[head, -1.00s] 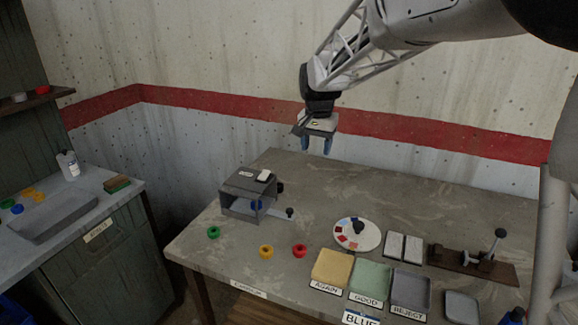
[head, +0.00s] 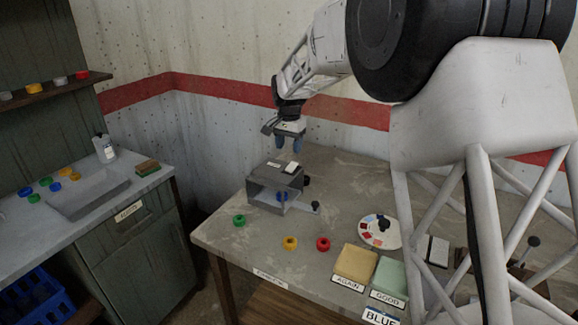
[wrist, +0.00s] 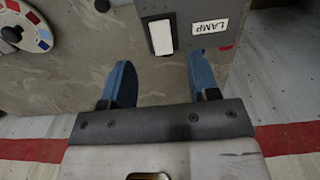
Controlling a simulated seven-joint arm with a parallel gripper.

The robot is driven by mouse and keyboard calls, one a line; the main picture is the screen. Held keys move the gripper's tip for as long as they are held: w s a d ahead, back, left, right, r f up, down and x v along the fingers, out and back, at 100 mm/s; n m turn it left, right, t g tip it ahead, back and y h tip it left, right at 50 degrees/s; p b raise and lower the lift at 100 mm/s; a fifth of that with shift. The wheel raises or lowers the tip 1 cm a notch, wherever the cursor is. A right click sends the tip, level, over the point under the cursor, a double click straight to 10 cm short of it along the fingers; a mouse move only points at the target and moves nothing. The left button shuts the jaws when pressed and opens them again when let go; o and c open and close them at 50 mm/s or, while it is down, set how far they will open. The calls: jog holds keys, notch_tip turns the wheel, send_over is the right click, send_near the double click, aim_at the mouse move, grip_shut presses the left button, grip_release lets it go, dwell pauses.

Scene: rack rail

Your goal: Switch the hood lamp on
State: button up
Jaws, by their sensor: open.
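The hood (head: 262,186) is a grey box with an open front on the table. On its top are a white rocker switch (head: 292,167) and a small white label. In the wrist view the switch (wrist: 162,37) sits on a dark plate beside a label reading LAMP (wrist: 210,26). A blue ring (head: 281,196) shows inside the hood. My gripper (head: 290,143) is above and just behind the hood, pointing down. In the wrist view its blue fingers (wrist: 160,84) are apart with nothing between them, and the switch lies ahead of them. I cannot tell whether the lamp is lit.
Green (head: 239,220), yellow (head: 290,242) and red (head: 323,243) rings lie in front of the hood. A round colour disc (head: 380,232) and yellow (head: 356,262) and green (head: 389,276) trays are to the right. A counter with a sink (head: 95,193) stands left.

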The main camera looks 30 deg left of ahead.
aim_at(289, 170)
jog(key=shift+f, duration=0.15)
jog(key=shift+f, duration=3.75)
